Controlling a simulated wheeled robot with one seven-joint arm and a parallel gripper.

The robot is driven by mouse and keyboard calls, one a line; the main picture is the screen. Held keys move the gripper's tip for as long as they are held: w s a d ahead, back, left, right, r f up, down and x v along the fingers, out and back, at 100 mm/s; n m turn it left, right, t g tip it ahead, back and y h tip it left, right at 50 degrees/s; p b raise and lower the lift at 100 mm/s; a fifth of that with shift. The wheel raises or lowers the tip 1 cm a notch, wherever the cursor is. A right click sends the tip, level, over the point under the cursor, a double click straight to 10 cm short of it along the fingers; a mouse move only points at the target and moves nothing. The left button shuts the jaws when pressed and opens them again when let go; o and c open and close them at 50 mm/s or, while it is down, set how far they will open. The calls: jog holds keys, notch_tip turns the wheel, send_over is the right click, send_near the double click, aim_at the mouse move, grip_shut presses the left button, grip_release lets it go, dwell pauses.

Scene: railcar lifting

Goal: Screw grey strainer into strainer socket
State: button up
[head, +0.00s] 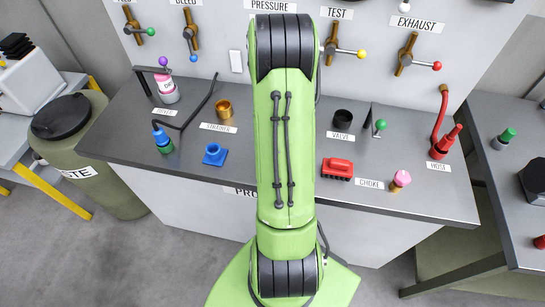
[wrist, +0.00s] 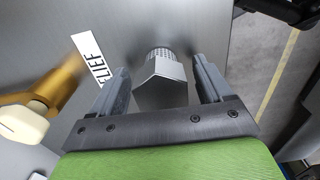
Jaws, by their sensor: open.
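The grey strainer (wrist: 163,84) shows in the wrist view, with an angular grey head towards me and a round mesh part beyond it. My gripper (wrist: 160,72) is open, with one finger on each side of the strainer and gaps visible between. I cannot tell what supports the strainer. In the head view, a brass cup-like fitting (head: 224,109) stands on the bench behind the STRAINER label (head: 217,127); it may be the strainer socket. My gripper and the grey strainer are not visible in the head view, where my green arm covers the middle.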

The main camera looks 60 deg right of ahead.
jog(key=c, duration=1.2)
jog(key=shift+c, duration=0.2)
jog(key=shift+r, duration=0.15)
